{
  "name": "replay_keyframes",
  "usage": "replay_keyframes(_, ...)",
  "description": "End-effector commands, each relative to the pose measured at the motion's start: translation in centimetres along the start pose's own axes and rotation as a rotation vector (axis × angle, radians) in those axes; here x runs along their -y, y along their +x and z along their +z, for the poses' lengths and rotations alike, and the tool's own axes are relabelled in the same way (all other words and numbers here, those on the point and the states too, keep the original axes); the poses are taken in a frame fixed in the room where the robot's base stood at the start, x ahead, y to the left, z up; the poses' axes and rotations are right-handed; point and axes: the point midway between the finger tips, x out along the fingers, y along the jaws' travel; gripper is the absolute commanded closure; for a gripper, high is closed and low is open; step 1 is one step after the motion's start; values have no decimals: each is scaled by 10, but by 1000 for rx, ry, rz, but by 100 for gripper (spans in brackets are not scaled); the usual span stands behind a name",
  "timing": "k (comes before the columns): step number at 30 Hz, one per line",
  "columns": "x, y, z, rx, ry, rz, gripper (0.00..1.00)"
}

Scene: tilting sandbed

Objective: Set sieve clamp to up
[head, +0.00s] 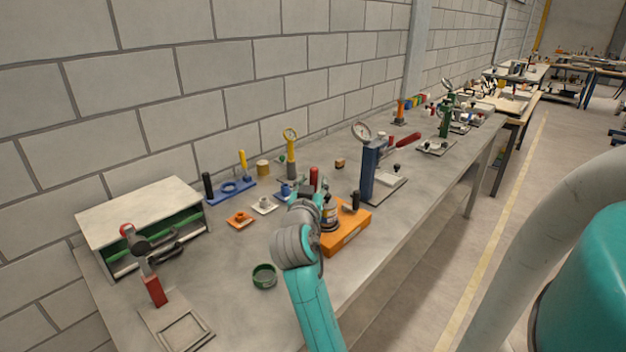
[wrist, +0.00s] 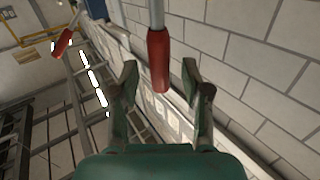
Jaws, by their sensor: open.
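An orange base (head: 345,238) on the bench carries a short round stack (head: 329,214) and a black knob (head: 356,200); it looks like the sieve unit. A red handle (head: 314,177) stands upright by it, probably the clamp lever. In the wrist view the red grip (wrist: 158,62) on a pale metal rod lies between the fingers, nearer the right one in depth I cannot tell. My gripper (wrist: 162,82) is open, with a gap on both sides of the grip. In the head view my gripper (head: 320,187) is partly hidden behind my wrist, as is the lever's lower part.
A green ring (head: 264,276) lies left of my arm. The wall runs behind the bench.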

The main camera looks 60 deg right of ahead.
Motion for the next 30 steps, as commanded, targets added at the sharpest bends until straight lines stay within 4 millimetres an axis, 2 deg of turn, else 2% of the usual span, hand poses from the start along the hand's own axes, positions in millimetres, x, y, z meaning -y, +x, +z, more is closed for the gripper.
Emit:
replay_keyframes(6, 0, 20, 0, 0, 0, 1, 53)
replay_keyframes(16, 0, 24, 0, 0, 0, 0, 53)
replay_keyframes(17, 0, 24, 0, 0, 0, 0, 55)
replay_keyframes(22, 0, 23, 0, 0, 0, 0, 98)
replay_keyframes(23, 0, 23, 0, 0, 0, 0, 100)
replay_keyframes(30, 0, 23, 0, -2, -1, 0, 100)
